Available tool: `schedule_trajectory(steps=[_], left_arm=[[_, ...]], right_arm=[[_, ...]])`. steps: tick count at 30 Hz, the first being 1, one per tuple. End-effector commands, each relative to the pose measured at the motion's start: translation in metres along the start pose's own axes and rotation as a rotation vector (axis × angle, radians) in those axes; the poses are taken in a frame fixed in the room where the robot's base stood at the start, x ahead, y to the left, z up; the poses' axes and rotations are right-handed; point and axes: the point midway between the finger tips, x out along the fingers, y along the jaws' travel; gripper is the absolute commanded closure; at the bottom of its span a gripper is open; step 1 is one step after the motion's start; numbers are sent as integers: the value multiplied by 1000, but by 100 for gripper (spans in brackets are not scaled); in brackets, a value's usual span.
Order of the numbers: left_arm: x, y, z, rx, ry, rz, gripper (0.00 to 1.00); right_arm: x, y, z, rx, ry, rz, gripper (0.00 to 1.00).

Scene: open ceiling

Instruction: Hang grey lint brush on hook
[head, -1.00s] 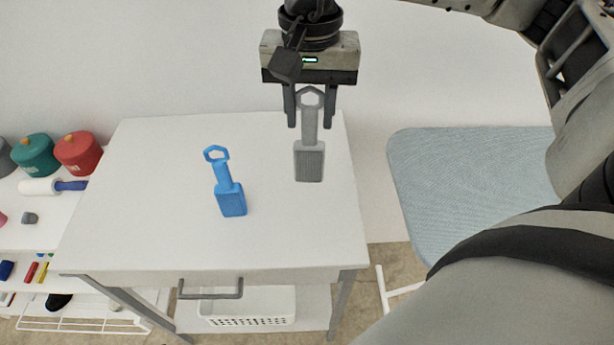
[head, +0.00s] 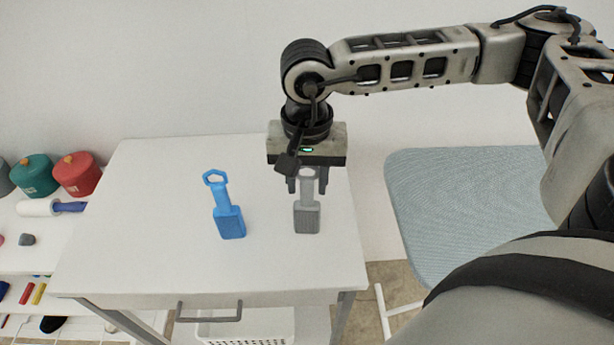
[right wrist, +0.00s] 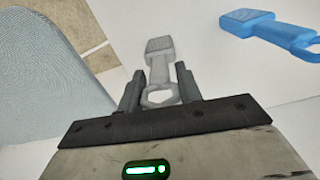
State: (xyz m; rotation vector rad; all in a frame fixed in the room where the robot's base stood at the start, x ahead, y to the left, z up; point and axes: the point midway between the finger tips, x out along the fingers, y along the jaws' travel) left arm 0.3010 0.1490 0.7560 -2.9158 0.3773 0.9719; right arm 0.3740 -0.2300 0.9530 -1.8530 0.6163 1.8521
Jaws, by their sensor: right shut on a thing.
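The grey lint brush (head: 307,217) is over the right part of the white table, with its textured head toward the front and its hexagonal loop toward my right gripper (head: 307,188). That gripper is shut on the brush near its loop end. In the right wrist view, the fingers (right wrist: 158,88) flank the grey brush (right wrist: 160,65), whose head points away from the gripper. I cannot tell whether the head touches the table. No hook shows in either view. My left gripper is out of view.
A blue brush (head: 228,218) is on the white table (head: 130,230), left of the grey one. A blue-grey fabric seat (head: 450,200) stands to the right. The table's left part is clear.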

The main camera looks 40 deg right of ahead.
Motion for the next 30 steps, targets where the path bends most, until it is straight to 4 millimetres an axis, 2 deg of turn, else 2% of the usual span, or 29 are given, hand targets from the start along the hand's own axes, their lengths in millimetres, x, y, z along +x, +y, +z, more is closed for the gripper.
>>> schedule_trajectory(steps=[4, 5, 6, 7, 20, 21, 27, 30], left_arm=[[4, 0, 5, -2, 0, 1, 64], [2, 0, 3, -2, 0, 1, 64], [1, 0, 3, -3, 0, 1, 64], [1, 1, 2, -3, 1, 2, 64], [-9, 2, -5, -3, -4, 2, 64], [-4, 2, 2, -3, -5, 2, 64], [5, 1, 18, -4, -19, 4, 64], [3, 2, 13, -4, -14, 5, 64]], right_arm=[[7, 0, 0, 0, 0, 0, 100], [4, 0, 0, 0, 0, 0, 57], [4, 0, 0, 0, 0, 0, 46], [4, 0, 0, 0, 0, 0, 43], [-2, 0, 0, 0, 1, 1, 43], [-5, -1, -1, 1, 3, -3, 43], [-47, -4, 3, -3, 4, -6, 43], [-76, -4, 3, -1, 4, -5, 43]])
